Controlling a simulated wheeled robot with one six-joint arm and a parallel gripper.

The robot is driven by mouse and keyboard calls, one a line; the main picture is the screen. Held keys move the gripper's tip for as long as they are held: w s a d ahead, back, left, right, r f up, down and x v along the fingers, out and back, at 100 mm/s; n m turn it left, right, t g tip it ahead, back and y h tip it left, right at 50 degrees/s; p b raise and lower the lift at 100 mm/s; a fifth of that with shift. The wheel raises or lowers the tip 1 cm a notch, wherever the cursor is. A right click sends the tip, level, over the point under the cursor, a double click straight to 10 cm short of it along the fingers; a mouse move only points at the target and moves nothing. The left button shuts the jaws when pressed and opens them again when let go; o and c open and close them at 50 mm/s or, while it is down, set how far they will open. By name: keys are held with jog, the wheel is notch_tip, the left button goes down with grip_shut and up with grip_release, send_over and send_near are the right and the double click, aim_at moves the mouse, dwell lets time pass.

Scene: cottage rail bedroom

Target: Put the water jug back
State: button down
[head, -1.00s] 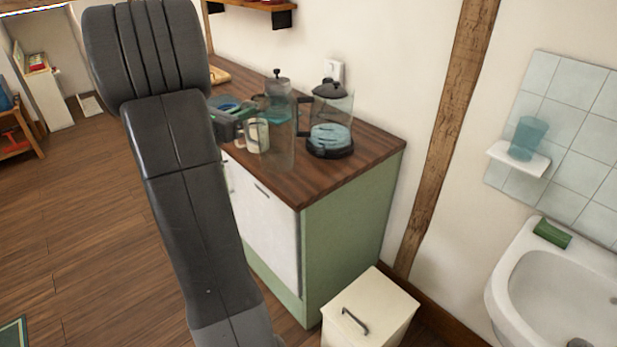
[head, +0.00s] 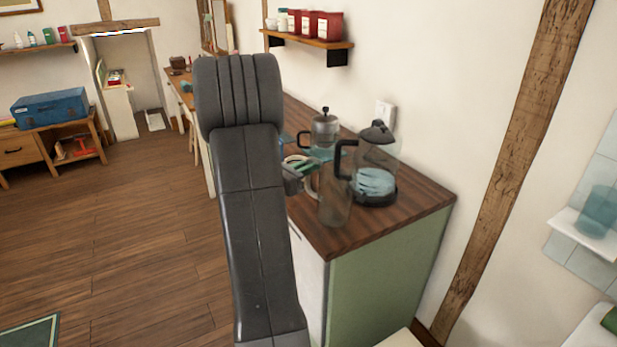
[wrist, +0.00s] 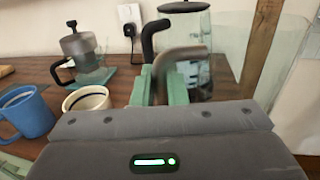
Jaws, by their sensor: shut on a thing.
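The water jug (head: 336,198) is a clear glass vessel with a grey-brown handle. My gripper (head: 306,172) is shut on that handle; in the wrist view the green fingertips (wrist: 162,85) close around the handle (wrist: 181,54). The jug looks upright, by the front edge of the wooden counter (head: 410,206). I cannot tell whether its base touches the counter. In the wrist view its clear body (wrist: 232,38) is hard to make out at the right. My arm hides part of the counter in the head view.
A glass kettle (head: 376,160) with black lid and handle stands just behind the jug. A French press (head: 324,130), a cream mug (wrist: 86,100) and a blue mug (wrist: 26,112) stand to the left. A shelf (head: 318,42) with red tins hangs above. Open floor (head: 130,240) lies left.

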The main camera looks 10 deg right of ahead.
jog(key=shift+f, duration=1.3)
jog(key=shift+f, duration=0.15)
jog(key=c, duration=1.5)
grip_release()
jog(key=shift+o, duration=0.2)
jog(key=shift+a, duration=0.2)
jog(key=b+v, duration=0.1)
jog(key=v, duration=1)
jog(key=shift+s+a, duration=0.25)
jog(key=shift+s, duration=0.05)
